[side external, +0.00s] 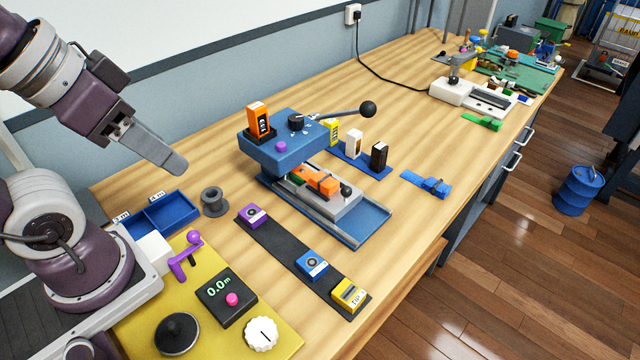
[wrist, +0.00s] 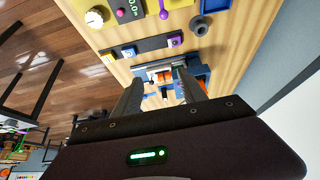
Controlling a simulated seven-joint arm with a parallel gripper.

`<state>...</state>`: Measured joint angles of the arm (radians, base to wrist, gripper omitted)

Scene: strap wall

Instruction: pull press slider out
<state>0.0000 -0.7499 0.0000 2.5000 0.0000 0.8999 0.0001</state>
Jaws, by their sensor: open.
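The blue press (side external: 285,145) stands mid-table, with a lever ending in a black ball (side external: 368,109) reaching right. Its grey slider (side external: 330,200) sticks out of the front over a blue base tray (side external: 375,220). An orange piece (side external: 322,184) lies on the slider, and a small dark knob (side external: 346,188) stands near its front end. My gripper (side external: 180,165) is up to the left of the press, apart from it and empty. In the wrist view my open fingers (wrist: 160,92) point toward the press, and the slider (wrist: 160,72) shows partly between and beyond them.
A dark strip (side external: 285,250) with purple, blue and yellow blocks lies in front of the press. A blue two-part bin (side external: 160,218), a grey spool (side external: 214,201) and a yellow panel (side external: 205,310) are left. Small boxes (side external: 354,145) stand behind right.

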